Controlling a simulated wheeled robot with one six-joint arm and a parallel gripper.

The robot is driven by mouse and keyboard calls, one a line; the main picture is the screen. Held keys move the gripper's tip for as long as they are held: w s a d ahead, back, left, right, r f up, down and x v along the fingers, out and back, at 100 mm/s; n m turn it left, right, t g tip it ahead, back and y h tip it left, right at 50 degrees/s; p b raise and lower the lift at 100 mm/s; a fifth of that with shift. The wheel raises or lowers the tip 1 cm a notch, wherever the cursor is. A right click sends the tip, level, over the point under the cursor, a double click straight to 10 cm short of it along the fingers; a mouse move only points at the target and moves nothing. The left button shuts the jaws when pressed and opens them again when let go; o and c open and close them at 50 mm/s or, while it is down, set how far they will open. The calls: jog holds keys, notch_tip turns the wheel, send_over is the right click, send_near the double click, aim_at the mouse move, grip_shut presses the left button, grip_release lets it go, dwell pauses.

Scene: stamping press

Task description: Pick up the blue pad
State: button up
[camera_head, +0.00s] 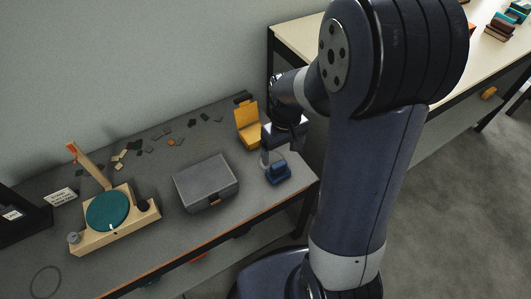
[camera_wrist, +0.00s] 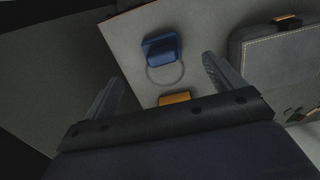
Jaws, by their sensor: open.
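The blue pad (camera_head: 279,175) sits near the right end of the grey table, close to its front edge. In the wrist view the blue pad (camera_wrist: 160,48) lies ahead of my fingers, beside a thin ring mark on the table. My gripper (camera_head: 274,156) is above and just behind the pad in the head view, partly hidden by my arm. In the wrist view my gripper (camera_wrist: 160,78) is open, with its two fingers wide apart and nothing between them touching. The pad is apart from both fingers.
A yellow open-lidded item (camera_head: 248,124) stands behind the pad; a yellow part shows between my fingers (camera_wrist: 175,98). A grey case (camera_head: 206,183) is to the left. Farther left is a wooden device with a teal disc (camera_head: 107,210). Several small chips lie at the back.

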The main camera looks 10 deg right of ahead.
aim_at(280, 166)
jog(key=f, duration=0.2)
jog(key=f+b, duration=0.1)
jog(key=f, duration=0.1)
jog(key=w+f, duration=0.1)
jog(key=f, duration=0.1)
jog(key=shift+a+b, duration=0.1)
jog(key=shift+b, duration=0.2)
notch_tip(280, 166, down, 5)
jog(key=shift+s+f+b, duration=0.1)
jog(key=shift+s+b, duration=0.05)
jog(key=shift+b, duration=0.75)
jog(key=shift+c, duration=0.6)
jog(key=c, duration=1)
notch_tip(280, 166, up, 10)
jog(key=p, duration=0.3)
jog(key=shift+c, duration=0.2)
